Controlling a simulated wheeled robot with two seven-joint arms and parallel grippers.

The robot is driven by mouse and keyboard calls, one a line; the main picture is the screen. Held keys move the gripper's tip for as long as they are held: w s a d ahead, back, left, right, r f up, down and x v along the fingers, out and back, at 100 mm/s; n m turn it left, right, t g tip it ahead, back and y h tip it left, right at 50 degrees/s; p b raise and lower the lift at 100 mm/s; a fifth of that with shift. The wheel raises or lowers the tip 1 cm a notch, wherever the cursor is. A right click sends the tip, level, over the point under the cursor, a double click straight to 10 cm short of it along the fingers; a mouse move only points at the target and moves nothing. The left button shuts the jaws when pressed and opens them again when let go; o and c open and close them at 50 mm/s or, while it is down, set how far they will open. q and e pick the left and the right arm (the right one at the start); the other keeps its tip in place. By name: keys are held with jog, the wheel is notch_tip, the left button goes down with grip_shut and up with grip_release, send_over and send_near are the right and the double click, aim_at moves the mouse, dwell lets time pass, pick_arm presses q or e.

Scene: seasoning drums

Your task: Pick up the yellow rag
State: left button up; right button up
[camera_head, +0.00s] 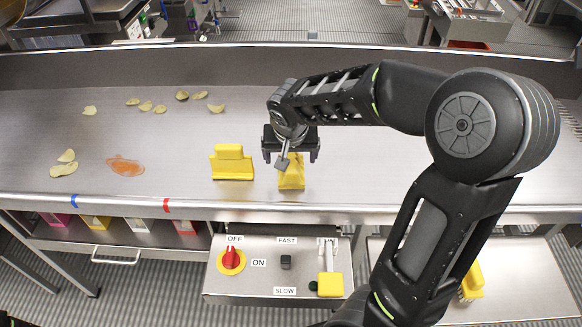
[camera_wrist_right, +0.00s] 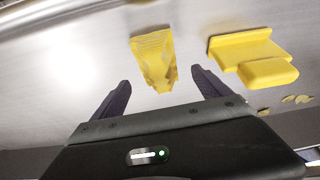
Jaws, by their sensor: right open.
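The yellow rag (camera_head: 292,177) lies crumpled on the steel surface, partly hidden by my right gripper in the head view. In the right wrist view the rag (camera_wrist_right: 154,60) lies ahead of the fingertips, between their lines. My right gripper (camera_head: 290,157) is open and empty, with its two dark fingers apart on either side of the rag's direction; it also shows in the right wrist view (camera_wrist_right: 160,85). I cannot tell whether the fingers touch the rag or surface. My left gripper is not in view.
A yellow scraper-like block (camera_head: 231,163) stands close left of the rag. Chips (camera_head: 160,109) and an orange spill (camera_head: 125,166) lie farther left. A control panel (camera_head: 262,276) with a red knob is below the front edge. A yellow brush (camera_head: 472,281) sits at lower right.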

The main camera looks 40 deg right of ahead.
aim_at(291, 164)
jog(key=shift+f, duration=0.15)
jog(key=p+x, duration=0.1)
jog(key=x, duration=0.4)
jog(key=shift+d, duration=0.1)
jog(key=shift+c, duration=0.6)
jog(key=c, duration=1.3)
